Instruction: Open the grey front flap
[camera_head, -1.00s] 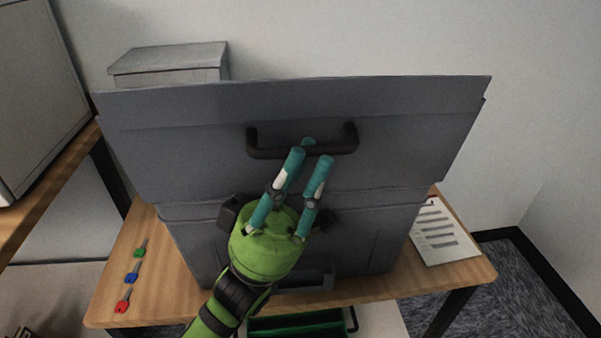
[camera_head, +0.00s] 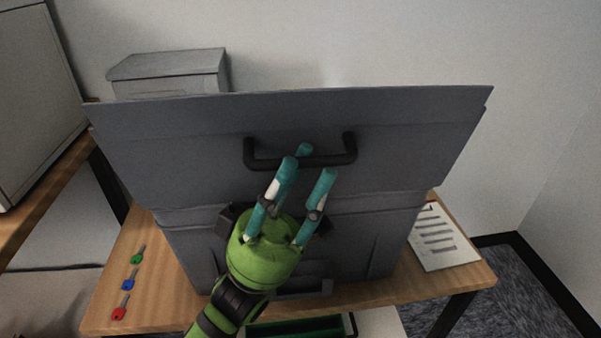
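The grey front flap (camera_head: 200,140) is the wide panel across the upper front of the large grey cabinet (camera_head: 185,250). It stands steeply, and its top edge reaches wider than the cabinet body below. A dark bar handle (camera_head: 342,158) sits at its middle. My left gripper (camera_head: 307,167) is at the handle with its teal fingers spread. Two fingers are on the near side; the left one overlaps the bar in view, and the right one ends just below it. A third fingertip shows beyond the bar. Contact cannot be told. My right gripper is out of view.
Green, blue and red keys (camera_head: 129,284) lie on the wooden table (camera_head: 105,320) at left. A printed sheet (camera_head: 440,240) lies at right. A grey box (camera_head: 170,75) stands behind the cabinet. A green tray (camera_head: 295,328) is below the table's front edge.

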